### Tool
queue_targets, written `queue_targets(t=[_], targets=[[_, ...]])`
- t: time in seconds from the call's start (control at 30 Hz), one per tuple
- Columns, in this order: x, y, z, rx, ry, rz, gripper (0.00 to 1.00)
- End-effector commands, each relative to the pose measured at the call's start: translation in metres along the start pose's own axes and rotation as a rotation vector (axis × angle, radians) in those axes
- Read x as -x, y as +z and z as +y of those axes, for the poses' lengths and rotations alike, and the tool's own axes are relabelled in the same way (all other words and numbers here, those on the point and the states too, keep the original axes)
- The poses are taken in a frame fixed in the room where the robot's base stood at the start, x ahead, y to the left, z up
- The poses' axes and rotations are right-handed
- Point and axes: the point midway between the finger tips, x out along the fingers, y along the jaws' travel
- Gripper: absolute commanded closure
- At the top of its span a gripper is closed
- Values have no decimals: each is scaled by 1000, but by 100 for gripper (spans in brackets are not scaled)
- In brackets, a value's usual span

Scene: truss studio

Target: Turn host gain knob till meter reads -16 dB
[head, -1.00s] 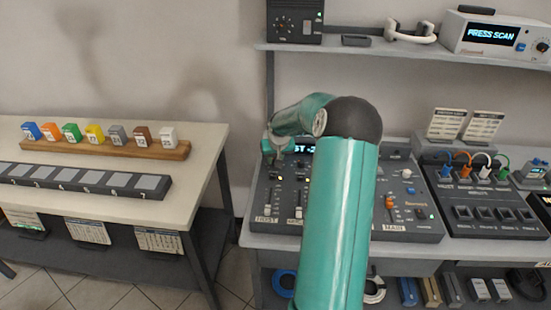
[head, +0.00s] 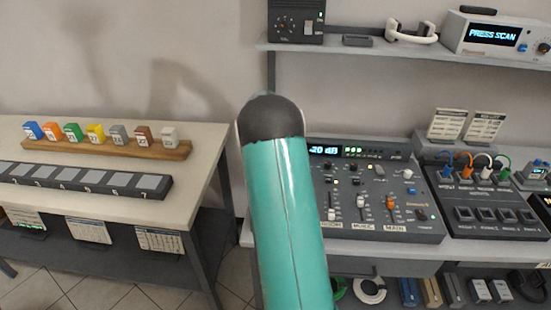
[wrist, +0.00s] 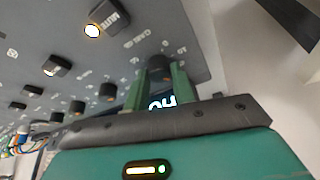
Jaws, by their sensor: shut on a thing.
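The mixer (head: 432,226) sits on the right-hand bench, its left part hidden behind my arm in the head view. Its lit meter display (head: 322,150) shows "-20 dB", with the left end of the text covered. In the wrist view my gripper (wrist: 157,80) is shut on a dark round knob (wrist: 160,66) at the panel's edge, one green finger on each side. Part of the lit display (wrist: 162,101) shows behind the fingers, its letters upside down. The gripper and the held knob are hidden in the head view.
Faders (head: 361,205) fill the mixer's front. A shelf (head: 380,46) runs above. The left table (head: 205,150) holds coloured blocks.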

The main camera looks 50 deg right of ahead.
Motion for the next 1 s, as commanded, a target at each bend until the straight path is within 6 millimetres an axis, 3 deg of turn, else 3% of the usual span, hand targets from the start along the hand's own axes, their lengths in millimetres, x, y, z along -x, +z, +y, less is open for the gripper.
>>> queue_targets(t=[0.47,0.5,0.6,1.0], targets=[[0,0,0,-15,5,0,98],[0,0,0,-14,5,-1,69],[0,0,0,-14,5,-1,53],[9,0,-1,-13,4,1,53]])
